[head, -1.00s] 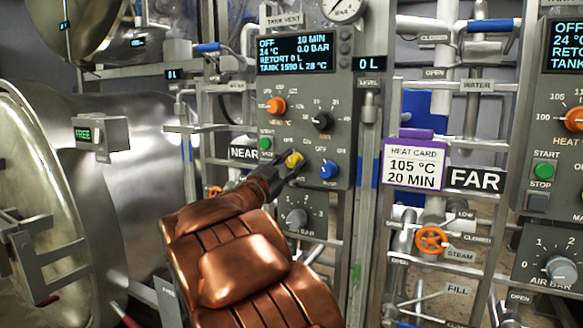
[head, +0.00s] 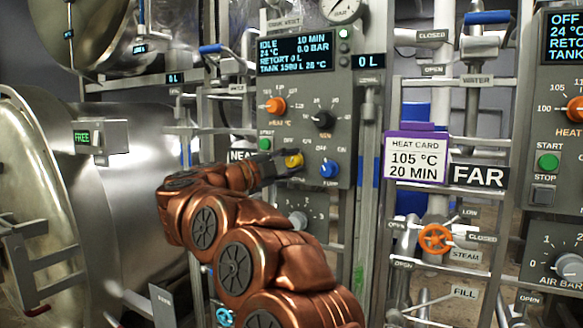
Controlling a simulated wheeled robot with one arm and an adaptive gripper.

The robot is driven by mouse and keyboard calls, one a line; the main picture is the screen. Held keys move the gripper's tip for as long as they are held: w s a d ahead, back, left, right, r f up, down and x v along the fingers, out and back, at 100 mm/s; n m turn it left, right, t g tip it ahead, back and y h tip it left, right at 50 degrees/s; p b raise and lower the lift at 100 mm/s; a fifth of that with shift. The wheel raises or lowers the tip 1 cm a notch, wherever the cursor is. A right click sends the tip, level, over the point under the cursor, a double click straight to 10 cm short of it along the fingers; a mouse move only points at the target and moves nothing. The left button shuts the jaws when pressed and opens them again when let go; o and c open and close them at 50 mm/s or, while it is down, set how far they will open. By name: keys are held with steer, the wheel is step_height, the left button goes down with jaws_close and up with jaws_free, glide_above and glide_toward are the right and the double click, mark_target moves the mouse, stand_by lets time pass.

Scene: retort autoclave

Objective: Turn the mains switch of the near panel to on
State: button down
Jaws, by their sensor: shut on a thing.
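The near panel (head: 345,110) is a grey control box with a display (head: 295,52) that reads IDLE, 10 MIN, 24 °C, 0.0 BAR. Its yellow mains switch (head: 294,160) sits low on the panel, between the green start button (head: 265,144) and a blue knob (head: 329,170). My gripper (head: 286,164) comes in from the left and is shut on the yellow switch. The fingers and my copper arm hide part of the switch and the NEAR label (head: 242,155).
An orange knob (head: 276,105) and a black knob (head: 323,119) sit just above. The heat card (head: 416,158) and FAR label (head: 478,175) are to the right. A steel retort door (head: 35,190) stands at left.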

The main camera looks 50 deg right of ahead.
steer(key=shift+m, duration=0.3)
stand_by(0.4)
steer(key=c, duration=0.8)
jaws_free()
steer(key=shift+a, duration=0.15)
steer(key=a, duration=0.7)
steer(key=w+a+f, duration=0.1)
steer(key=a, duration=0.3)
steer(key=shift+a+f, duration=0.1)
steer(key=shift+a, duration=0.25)
